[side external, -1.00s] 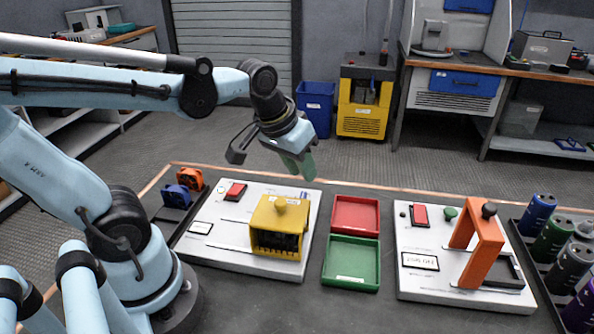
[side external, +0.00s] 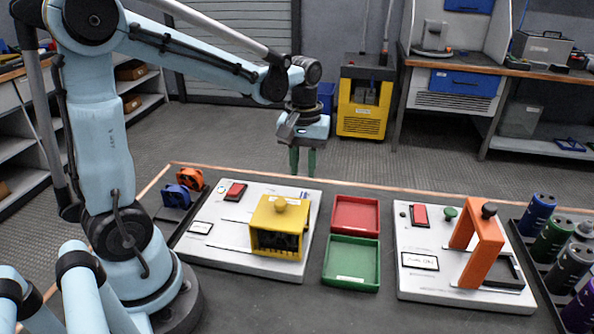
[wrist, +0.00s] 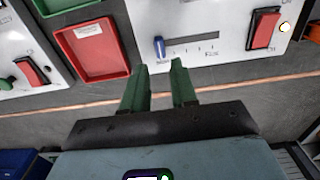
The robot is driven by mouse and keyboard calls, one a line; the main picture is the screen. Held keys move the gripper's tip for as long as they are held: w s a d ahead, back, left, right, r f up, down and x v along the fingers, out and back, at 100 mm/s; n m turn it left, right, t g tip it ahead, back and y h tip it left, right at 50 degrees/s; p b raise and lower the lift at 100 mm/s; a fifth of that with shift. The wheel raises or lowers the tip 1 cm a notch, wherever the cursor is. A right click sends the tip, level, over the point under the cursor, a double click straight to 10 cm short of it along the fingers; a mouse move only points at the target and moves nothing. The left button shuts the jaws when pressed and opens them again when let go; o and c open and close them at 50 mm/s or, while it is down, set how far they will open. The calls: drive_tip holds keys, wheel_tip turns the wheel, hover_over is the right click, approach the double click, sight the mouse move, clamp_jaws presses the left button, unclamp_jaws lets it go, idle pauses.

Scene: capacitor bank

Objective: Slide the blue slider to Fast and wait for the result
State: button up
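The blue slider (wrist: 159,47) stands in the wrist view at the left end of a dark horizontal slot on a white panel (wrist: 226,17). The label beneath that end looks like Slow, and Fast is at the right end. In the side view I cannot make the slider out clearly. My gripper (wrist: 160,67) has two green fingers, apart with nothing between them. In the wrist view its fingertips lie just below the slider in the picture, not touching it. In the side view my gripper (side external: 303,173) points down above the far edge of the left panel.
A red switch (wrist: 263,28) with a lit lamp sits right of the slot. A yellow cover (side external: 278,228) stands on the left panel. Red (side external: 355,215) and green (side external: 351,263) trays lie beside it. An orange bridge (side external: 478,250) stands on the right panel.

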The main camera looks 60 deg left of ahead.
sight(303, 195)
drive_tip(key=shift+f, duration=3.35)
drive_tip(key=shift+c, duration=0.2)
clamp_jaws()
drive_tip(key=shift+s+a, duration=3.1)
drive_tip(key=shift+a, duration=0.05)
drive_tip(key=shift+o, duration=0.4)
unclamp_jaws()
